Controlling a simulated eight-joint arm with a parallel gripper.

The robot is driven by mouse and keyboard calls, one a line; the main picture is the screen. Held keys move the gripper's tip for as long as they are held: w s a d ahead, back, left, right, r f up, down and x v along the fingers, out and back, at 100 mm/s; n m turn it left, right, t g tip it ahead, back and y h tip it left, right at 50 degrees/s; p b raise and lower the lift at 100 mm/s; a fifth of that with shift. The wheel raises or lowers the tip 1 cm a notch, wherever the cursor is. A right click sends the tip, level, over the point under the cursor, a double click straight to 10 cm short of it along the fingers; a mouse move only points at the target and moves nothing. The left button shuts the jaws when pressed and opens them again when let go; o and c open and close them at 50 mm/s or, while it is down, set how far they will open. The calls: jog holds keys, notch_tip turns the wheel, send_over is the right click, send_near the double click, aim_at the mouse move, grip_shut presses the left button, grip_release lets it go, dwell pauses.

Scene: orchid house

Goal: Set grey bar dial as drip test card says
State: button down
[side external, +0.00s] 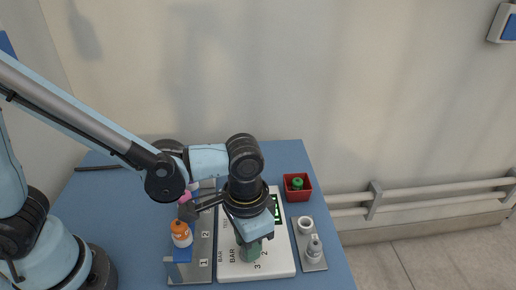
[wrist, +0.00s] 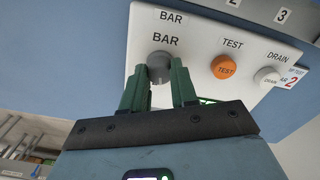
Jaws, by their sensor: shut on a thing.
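The grey bar dial (wrist: 159,63) sits on a white panel (wrist: 195,55) under the word BAR in the wrist view. My gripper (wrist: 160,80) has its green fingers on either side of the dial, shut on it. In the side view my gripper (side external: 249,250) is down at the panel (side external: 284,264) and hides the dial. I cannot read the dial's setting. What looks like the drip test card (wrist: 292,81) is at the right edge of the wrist view, cut off, with a red 2 visible.
An orange TEST button (wrist: 224,67) and a white DRAIN knob (wrist: 267,76) are right of the dial. An orange-topped bottle (side external: 181,233) stands left of the panel. A red box (side external: 297,186) and a small tray (side external: 309,258) with a bottle are to its right.

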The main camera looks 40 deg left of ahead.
jog(key=shift+m, duration=1.6)
jog(key=c, duration=0.9)
grip_release()
notch_tip(320, 180, up, 12)
jog(key=shift+r, duration=0.1)
jog(key=shift+f, duration=6.1)
